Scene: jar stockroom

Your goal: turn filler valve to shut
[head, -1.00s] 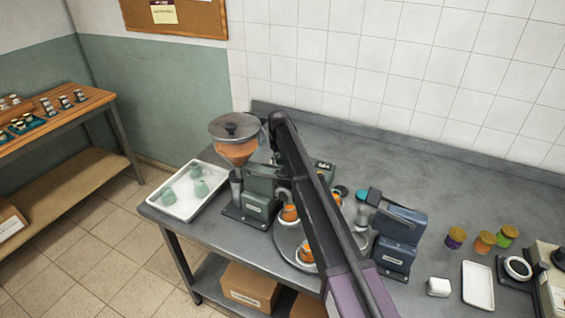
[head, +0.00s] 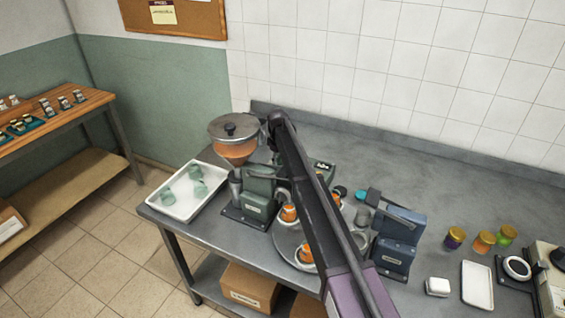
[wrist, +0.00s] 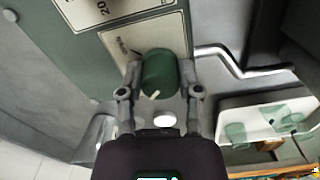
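The filler (head: 262,190) stands at the left end of the steel bench, with an orange-filled hopper (head: 238,150) on top. Its valve knob (wrist: 160,75) is green with a white pointer mark slanting toward the lower left in the wrist view. A pale label plate (wrist: 118,42) lies behind the knob; its lettering is hard to read. My gripper (wrist: 162,72) has one finger on each side of the knob, close against it, and looks shut on it. In the head view my arm hides the knob and my fingers.
A white tray (head: 178,213) with green pieces lies left of the filler. A turntable (head: 287,243) with orange-filled jars stands behind my arm. A blue machine (head: 398,240) and several lidded jars (head: 484,242) are on the right. The bench's back strip is clear.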

